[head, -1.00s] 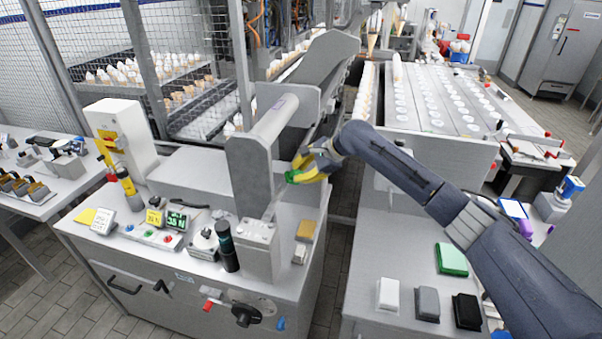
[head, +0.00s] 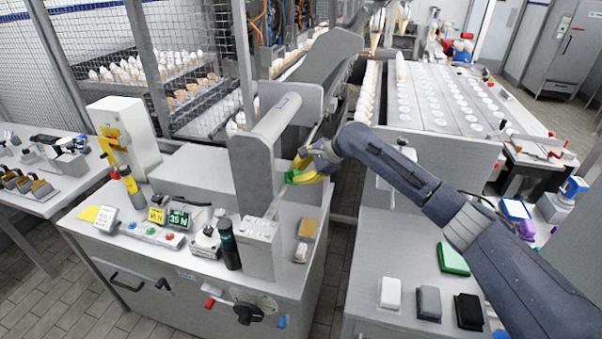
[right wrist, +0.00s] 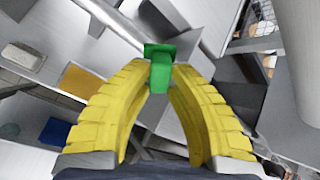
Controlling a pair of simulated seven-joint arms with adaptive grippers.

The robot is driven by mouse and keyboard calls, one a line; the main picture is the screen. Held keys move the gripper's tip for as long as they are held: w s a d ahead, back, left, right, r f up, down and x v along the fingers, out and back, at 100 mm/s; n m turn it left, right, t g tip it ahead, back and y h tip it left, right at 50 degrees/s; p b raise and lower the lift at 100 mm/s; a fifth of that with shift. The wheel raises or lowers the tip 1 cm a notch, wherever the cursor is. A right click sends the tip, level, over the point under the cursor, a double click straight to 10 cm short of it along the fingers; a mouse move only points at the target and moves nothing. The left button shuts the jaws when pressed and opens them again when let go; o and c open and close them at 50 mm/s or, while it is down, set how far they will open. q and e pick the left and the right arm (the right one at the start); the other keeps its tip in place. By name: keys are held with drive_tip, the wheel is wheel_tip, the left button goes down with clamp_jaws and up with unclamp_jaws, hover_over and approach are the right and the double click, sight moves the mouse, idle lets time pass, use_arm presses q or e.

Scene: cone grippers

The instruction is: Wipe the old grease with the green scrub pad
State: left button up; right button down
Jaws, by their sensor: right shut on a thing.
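My right gripper (head: 303,176) reaches in from the right in the head view, with its yellow fingers beside the grey upright plate of the machine (head: 252,170). The fingers are shut on a green pad (head: 294,178). In the right wrist view the green pad (right wrist: 159,70) is pinched between the two yellow fingertips, in front of grey metal surfaces. Whether the pad touches the metal is hard to tell. No grease patch can be made out. My left gripper is not in view.
White, grey and black blocks (head: 428,303) stand on the right bench's front. A dark green cylinder (head: 229,245), displays and knobs crowd the machine top. A tan pad (head: 309,229) lies near its right edge. A narrow gap separates machine and bench.

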drive_tip(key=shift+a+f, duration=0.15)
drive_tip(key=shift+f, duration=0.05)
drive_tip(key=shift+w, duration=0.1)
drive_tip(key=shift+w+d+f, duration=0.1)
drive_tip(key=shift+w+d, duration=0.3)
drive_tip(key=shift+w, duration=0.9)
drive_tip(key=shift+w+d+r, duration=0.1)
drive_tip(key=shift+w+d, duration=0.25)
drive_tip(key=shift+w, duration=0.9)
drive_tip(key=shift+w+d+f, duration=0.1)
drive_tip(key=shift+w+d, duration=0.3)
drive_tip(key=shift+w, duration=0.9)
drive_tip(key=shift+s+a, duration=0.3)
drive_tip(key=shift+s, duration=0.7)
drive_tip(key=shift+s+a, duration=0.25)
drive_tip(key=shift+s, duration=0.75)
drive_tip(key=shift+s+a, duration=0.25)
drive_tip(key=shift+s, duration=0.4)
drive_tip(key=shift+s+a, duration=0.25)
drive_tip(key=shift+s, duration=0.4)
drive_tip(key=shift+s+a, duration=0.25)
drive_tip(key=shift+s, duration=0.4)
